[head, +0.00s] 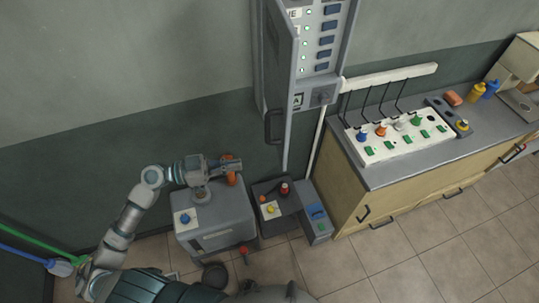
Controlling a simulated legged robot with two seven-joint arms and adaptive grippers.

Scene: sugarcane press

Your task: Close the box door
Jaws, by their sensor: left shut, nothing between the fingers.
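The grey wall box (325,45) hangs at the top centre, with a column of blue switches and small green lights on its panel. Its door (280,60) stands open, swung out at the box's left side. A dark handle (270,126) is near the door's lower end. My left gripper (238,165) is shut and empty. It is below and left of the door handle, apart from it, above the grey machine. My right gripper is not in view.
An orange part (232,180) is close to the gripper. A dark unit (278,212) and small grey cabinet (316,225) stand beside it. A counter (400,170) with a white panel is at right.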

